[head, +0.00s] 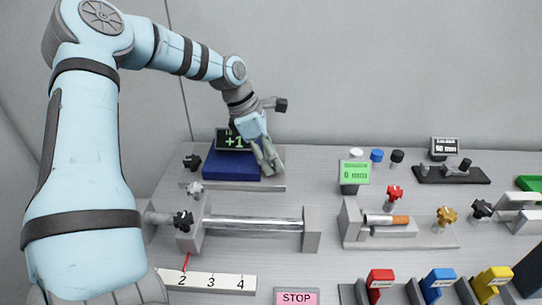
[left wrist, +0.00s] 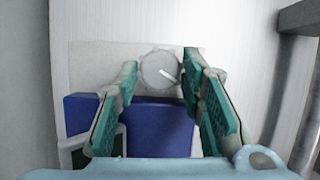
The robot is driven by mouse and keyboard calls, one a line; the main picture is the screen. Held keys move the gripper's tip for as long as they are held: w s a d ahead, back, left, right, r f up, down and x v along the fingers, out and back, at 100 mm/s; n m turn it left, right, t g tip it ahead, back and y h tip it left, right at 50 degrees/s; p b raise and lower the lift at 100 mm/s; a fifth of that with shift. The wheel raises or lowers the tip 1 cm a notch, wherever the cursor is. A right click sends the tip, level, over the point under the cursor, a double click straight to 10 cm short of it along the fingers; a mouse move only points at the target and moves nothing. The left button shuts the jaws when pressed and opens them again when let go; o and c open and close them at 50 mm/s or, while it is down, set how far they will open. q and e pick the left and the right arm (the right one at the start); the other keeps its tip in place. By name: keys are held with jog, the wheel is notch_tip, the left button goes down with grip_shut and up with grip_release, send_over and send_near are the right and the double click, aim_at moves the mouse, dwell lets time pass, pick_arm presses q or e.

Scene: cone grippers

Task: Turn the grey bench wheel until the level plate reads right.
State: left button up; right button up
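The level plate is a blue block (head: 232,166) on a pale base at the back left, with a dark display (head: 235,140) reading +1 in green. The blue block also shows in the left wrist view (left wrist: 160,128). The grey bench wheel (left wrist: 160,70), a round disc with a pale mark, shows in the left wrist view; in the head view my gripper hides it. My left gripper (head: 268,168) is over the right end of the blue block. Its green-padded fingers (left wrist: 160,66) are apart, one on each side of the wheel; I cannot tell whether they touch it. My right gripper is out of view.
A black knob (head: 192,162) stands left of the plate. In front lies a steel rod fixture (head: 254,224), then a numbered strip (head: 210,282) and a pink STOP plate (head: 296,297). A green display (head: 354,172) and several coloured knobs stand to the right.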

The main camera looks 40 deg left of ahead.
pick_arm(q)
jog(key=shift+c, duration=0.6)
jog(key=shift+f+n+y+b, duration=0.15)
jog(key=shift+n+y+b, duration=0.15)
jog(key=shift+n+b, duration=0.2)
jog(key=n+b, duration=0.2)
jog(key=b, duration=0.1)
jog(key=n+t+y+b, duration=0.1)
jog(key=shift+d+f+n, duration=0.15)
jog(key=shift+f+n, duration=0.1)
jog(key=shift+n, duration=0.05)
jog(key=shift+s+r+n+b, duration=0.1)
jog(key=shift+r+n+b, duration=0.25)
jog(key=shift+n, duration=0.25)
jog(key=o, duration=1)
jog(key=shift+o, duration=0.7)
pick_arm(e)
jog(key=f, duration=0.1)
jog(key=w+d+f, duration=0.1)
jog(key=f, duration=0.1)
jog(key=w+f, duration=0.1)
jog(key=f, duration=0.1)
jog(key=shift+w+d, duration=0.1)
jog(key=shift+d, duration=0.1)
